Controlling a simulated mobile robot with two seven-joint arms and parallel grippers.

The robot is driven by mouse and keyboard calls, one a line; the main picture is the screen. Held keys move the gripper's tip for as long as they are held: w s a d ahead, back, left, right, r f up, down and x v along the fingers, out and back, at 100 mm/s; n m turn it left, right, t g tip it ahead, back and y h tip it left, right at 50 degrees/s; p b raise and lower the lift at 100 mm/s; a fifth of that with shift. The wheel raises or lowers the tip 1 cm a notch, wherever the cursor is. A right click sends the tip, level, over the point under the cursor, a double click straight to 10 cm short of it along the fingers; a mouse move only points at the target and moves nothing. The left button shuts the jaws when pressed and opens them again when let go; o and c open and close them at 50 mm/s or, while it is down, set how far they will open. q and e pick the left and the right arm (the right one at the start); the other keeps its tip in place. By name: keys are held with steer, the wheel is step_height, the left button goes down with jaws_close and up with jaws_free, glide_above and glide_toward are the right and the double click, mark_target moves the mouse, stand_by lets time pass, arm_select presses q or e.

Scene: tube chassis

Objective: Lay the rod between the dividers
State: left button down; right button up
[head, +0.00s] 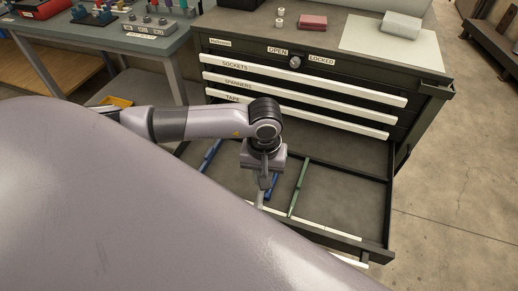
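An open bottom drawer (345,190) of the dark cabinet holds several slim coloured pieces. A blue strip (211,155) lies at its left, another blue strip (272,186) is close beside my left gripper, and a green strip (300,186) is just right of that. I cannot tell for sure which of these are dividers and which is the rod. My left gripper (264,183) points down into the drawer, between the left blue strip and the green strip. Its fingers are small and partly hidden, so I cannot tell whether they hold anything. My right gripper is not in view.
Shut drawers with white fronts (300,82) stand above the open one. The cabinet top carries a red block (313,22) and a pale box (401,25). A workbench (110,42) stands at left. A large mauve-grey part of mine hides the lower left. The drawer's right side is clear.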

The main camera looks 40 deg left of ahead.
arm_select(q)
steer(key=n, duration=0.1)
steer(key=w+n, duration=0.1)
steer(key=n, duration=0.1)
steer(key=f+n+b, duration=0.1)
steer(key=shift+w+a+n, duration=0.25)
steer(key=shift+a+n, duration=0.05)
steer(key=shift+a, duration=0.1)
steer(key=w+n, duration=0.1)
steer(key=n, duration=0.2)
steer(key=a+n+b, duration=0.1)
steer(key=n, duration=0.2)
steer(key=w+a+f+n, duration=0.1)
steer(key=n, duration=0.1)
steer(key=shift+w+n+b, duration=0.3)
steer(key=shift+n, duration=0.1)
steer(key=shift+w+a+f+n+b, duration=0.75)
steer(key=shift+f+n+b, duration=0.3)
steer(key=shift+n, duration=2.35)
steer(key=shift+w+a+f+n+b, duration=0.8)
steer(key=shift+n+b, duration=0.35)
steer(key=shift+n, duration=2.25)
steer(key=shift+w+a+f+n+b, duration=0.7)
steer(key=shift+f+n+b, duration=0.35)
steer(key=shift+n, duration=2.35)
steer(key=shift+f+b, duration=0.75)
steer(key=shift+f, duration=0.15)
